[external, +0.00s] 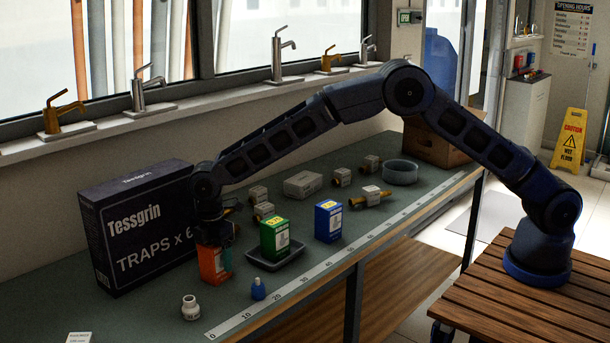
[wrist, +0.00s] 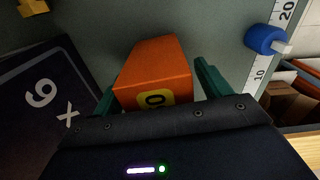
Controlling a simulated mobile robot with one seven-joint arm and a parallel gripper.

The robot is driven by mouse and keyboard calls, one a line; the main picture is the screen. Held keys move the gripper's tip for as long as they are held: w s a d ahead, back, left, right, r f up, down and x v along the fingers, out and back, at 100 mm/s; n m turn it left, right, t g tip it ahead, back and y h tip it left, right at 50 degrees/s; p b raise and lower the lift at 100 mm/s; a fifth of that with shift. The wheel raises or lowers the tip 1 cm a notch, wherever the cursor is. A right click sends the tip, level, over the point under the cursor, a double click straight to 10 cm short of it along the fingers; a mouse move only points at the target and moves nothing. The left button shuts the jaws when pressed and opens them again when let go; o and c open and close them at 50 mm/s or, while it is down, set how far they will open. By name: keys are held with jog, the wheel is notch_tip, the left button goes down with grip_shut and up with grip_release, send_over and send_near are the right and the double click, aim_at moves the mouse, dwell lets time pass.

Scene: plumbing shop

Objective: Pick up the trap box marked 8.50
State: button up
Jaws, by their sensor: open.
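An orange box (external: 212,266) stands upright on the bench below my gripper (external: 216,238). In the wrist view the orange box (wrist: 158,66) lies between the two teal fingers of my gripper (wrist: 154,84), which are open. Whether the fingers touch the box I cannot tell. A green box (external: 274,238) stands in a dark shallow tray (external: 277,263) to the right. A blue box (external: 328,221) stands further right.
A large dark Tessgrin carton (external: 138,228) stands close left of my gripper. A blue fitting (external: 258,289) and a white fitting (external: 190,308) are near the front, by a measuring strip (external: 320,265). Small boxes and a grey round dish (external: 400,172) lie further back.

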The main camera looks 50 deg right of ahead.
jog(key=c, duration=1.2)
